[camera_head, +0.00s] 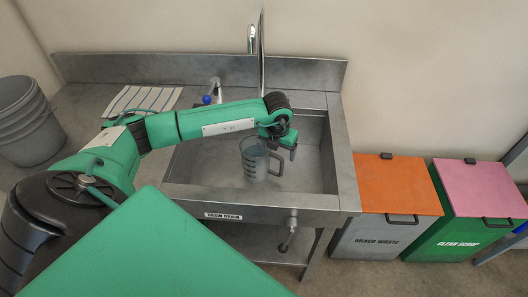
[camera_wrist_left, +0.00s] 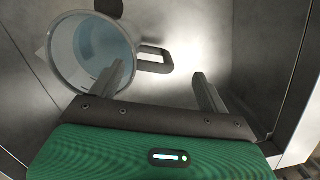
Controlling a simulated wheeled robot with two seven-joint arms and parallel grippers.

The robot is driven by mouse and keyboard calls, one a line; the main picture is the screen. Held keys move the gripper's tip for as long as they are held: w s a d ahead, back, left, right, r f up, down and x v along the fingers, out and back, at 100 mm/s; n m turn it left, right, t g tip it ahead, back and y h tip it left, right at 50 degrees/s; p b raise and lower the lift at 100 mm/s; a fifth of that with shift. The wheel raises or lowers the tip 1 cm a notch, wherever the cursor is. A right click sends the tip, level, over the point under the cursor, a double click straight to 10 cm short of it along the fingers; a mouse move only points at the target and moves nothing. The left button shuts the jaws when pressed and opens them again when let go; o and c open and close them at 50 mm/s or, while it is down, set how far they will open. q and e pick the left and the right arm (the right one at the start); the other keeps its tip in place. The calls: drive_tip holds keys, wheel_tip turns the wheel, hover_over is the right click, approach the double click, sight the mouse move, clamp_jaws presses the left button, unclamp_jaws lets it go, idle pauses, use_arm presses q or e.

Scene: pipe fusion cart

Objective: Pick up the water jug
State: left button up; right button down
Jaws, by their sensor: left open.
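The water jug (camera_head: 254,160) is a clear measuring jug with dark markings. It stands upright in the steel sink basin, with its handle pointing right. In the left wrist view the jug (camera_wrist_left: 72,55) is seen from above with bluish water inside, and its grey handle (camera_wrist_left: 156,59) sticks out to the right. My left gripper (camera_head: 280,147) is over the basin at the jug's right side. In the left wrist view my left gripper (camera_wrist_left: 158,84) is open, with the handle just beyond and between its two fingers. Nothing is held. My right gripper is not in view.
The sink's steel rim (camera_head: 270,198) surrounds the jug. A tall tap (camera_head: 261,55) rises behind it. A striped cloth (camera_head: 143,98) lies on the left drainboard, near grey stacked buckets (camera_head: 28,122). An orange-lidded bin (camera_head: 395,185) and a pink-lidded bin (camera_head: 480,187) stand right of the sink.

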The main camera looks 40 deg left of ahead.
sight(277, 155)
use_arm(q)
drive_tip(key=shift+f, duration=0.6)
drive_tip(key=f, duration=0.1)
drive_tip(key=f+p, duration=0.1)
drive_tip(key=f, duration=0.2)
drive_tip(key=shift+w+a+f+p, duration=0.15)
drive_tip(key=shift+a+f+p, duration=0.05)
drive_tip(key=shift+a+p, duration=0.15)
drive_tip(key=shift+w+f, duration=0.1)
drive_tip(key=shift+f, duration=0.25)
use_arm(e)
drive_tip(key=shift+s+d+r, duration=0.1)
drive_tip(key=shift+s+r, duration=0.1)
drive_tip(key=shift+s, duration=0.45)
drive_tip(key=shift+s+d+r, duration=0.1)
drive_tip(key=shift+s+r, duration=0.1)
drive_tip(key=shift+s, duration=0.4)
use_arm(q)
drive_tip(key=shift+c, duration=0.5)
clamp_jaws()
drive_tip(key=shift+r, duration=0.1)
